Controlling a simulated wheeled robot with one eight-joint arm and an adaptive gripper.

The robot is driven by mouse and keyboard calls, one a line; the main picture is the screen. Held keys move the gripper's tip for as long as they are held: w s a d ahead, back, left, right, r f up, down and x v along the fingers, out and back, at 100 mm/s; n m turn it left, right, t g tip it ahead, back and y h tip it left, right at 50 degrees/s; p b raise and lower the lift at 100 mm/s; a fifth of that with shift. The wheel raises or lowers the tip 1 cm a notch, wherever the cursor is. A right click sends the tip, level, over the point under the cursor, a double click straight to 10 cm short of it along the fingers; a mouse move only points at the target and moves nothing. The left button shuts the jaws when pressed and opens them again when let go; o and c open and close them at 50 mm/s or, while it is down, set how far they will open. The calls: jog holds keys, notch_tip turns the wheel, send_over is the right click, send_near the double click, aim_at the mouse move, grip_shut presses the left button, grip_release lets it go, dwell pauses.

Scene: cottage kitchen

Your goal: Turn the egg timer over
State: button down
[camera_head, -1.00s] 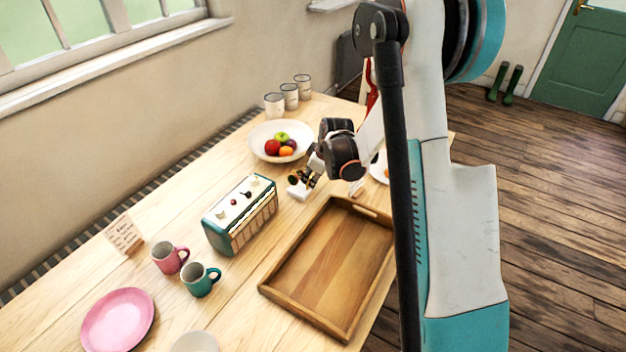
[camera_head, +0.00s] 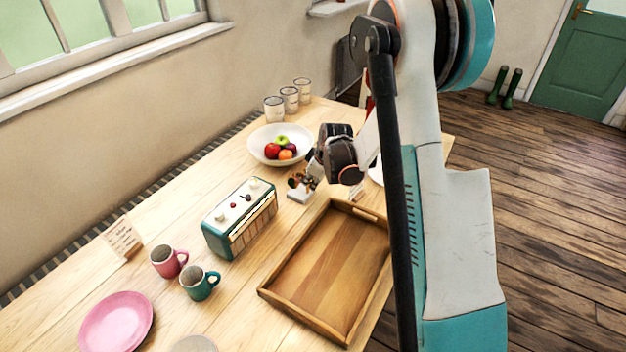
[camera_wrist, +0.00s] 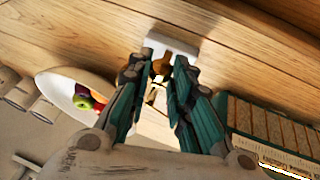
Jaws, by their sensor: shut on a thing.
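In the head view my gripper (camera_head: 301,181) is low over the table, at a small white block (camera_head: 299,195). The white block also shows just beyond the fingertips in the wrist view (camera_wrist: 183,45). I cannot tell whether the timer touches the block or how it is tilted.
A fruit bowl (camera_head: 261,150) stands behind my gripper, and a wooden tray (camera_head: 300,320) lies in front. A teal radio (camera_head: 226,228) stands to the left. Pink (camera_head: 166,262) and teal (camera_head: 197,286) mugs are nearer. Table between radio and bowl is clear.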

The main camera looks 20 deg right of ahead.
jog(key=shift+w+d+m+g+y, duration=0.1)
jog(key=shift+d+m+g+y, duration=0.05)
jog(key=shift+g+y, duration=0.35)
jog(key=shift+w+d+m+g+y, duration=0.15)
jog(key=shift+g+y, duration=0.15)
jog(key=shift+y, duration=0.3)
jog(key=shift+w+d+m+g+y+b, duration=0.1)
jog(key=shift+d+m+g+y+b, duration=0.15)
jog(key=shift+g+y, duration=0.7)
jog(key=shift+y, duration=0.25)
jog(key=c, duration=1.4)
grip_release()
jog(key=shift+c, duration=0.2)
jog(key=shift+a, duration=0.1)
jog(key=v, duration=1.2)
